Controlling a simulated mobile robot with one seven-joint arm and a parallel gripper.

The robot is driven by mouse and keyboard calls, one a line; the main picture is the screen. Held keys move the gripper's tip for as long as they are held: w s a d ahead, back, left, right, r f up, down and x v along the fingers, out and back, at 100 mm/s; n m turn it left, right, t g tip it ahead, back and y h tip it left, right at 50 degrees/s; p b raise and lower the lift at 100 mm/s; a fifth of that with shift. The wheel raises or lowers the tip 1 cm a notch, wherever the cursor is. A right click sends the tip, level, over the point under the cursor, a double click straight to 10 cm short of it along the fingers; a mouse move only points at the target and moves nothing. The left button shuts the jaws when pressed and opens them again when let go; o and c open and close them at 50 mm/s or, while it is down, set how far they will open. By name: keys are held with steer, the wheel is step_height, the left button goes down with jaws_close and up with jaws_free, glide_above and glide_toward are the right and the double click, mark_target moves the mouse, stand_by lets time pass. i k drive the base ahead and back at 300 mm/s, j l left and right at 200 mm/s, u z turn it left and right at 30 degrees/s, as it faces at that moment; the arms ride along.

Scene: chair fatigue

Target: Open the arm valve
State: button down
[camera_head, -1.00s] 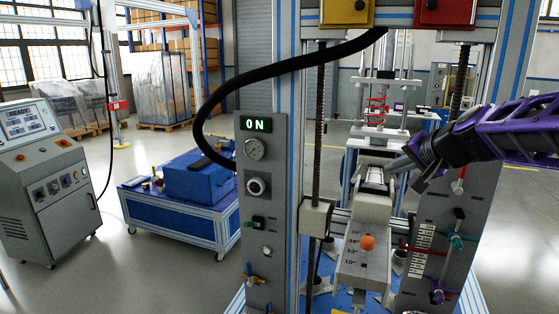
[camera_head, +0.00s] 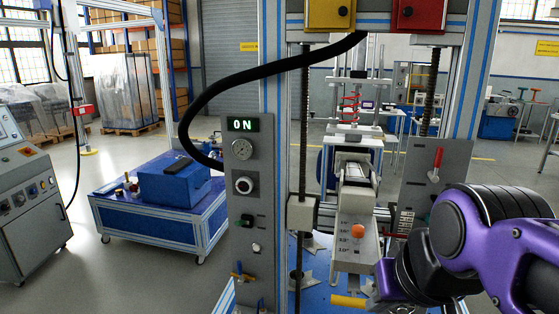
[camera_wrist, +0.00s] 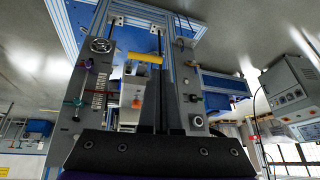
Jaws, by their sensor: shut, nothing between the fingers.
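I cannot read a label that marks the arm valve. The right panel (camera_head: 432,165) carries a red lever (camera_head: 436,163) that shows upright. In the upside-down wrist view this panel is at left, with a teal handle (camera_wrist: 74,102), a purple handle (camera_wrist: 79,85) and a handwheel (camera_wrist: 101,45). The left panel (camera_head: 256,215) has a blue and yellow valve (camera_head: 241,273) near its bottom. My gripper (camera_wrist: 163,140) is shut and empty along the bottom of the wrist view, apart from the handles. In the head view my arm hides the lower right panel, and the fingertips cannot be made out.
The test frame's center holds a grey scale block with an orange ball (camera_head: 358,231) and a yellow bar (camera_head: 348,301) below. A black hose (camera_head: 270,68) arches over the left panel. A blue cart (camera_head: 160,222) and a grey control cabinet (camera_head: 25,205) stand at left, with open floor between.

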mark_target(240, 272)
steer(key=u, duration=0.65)
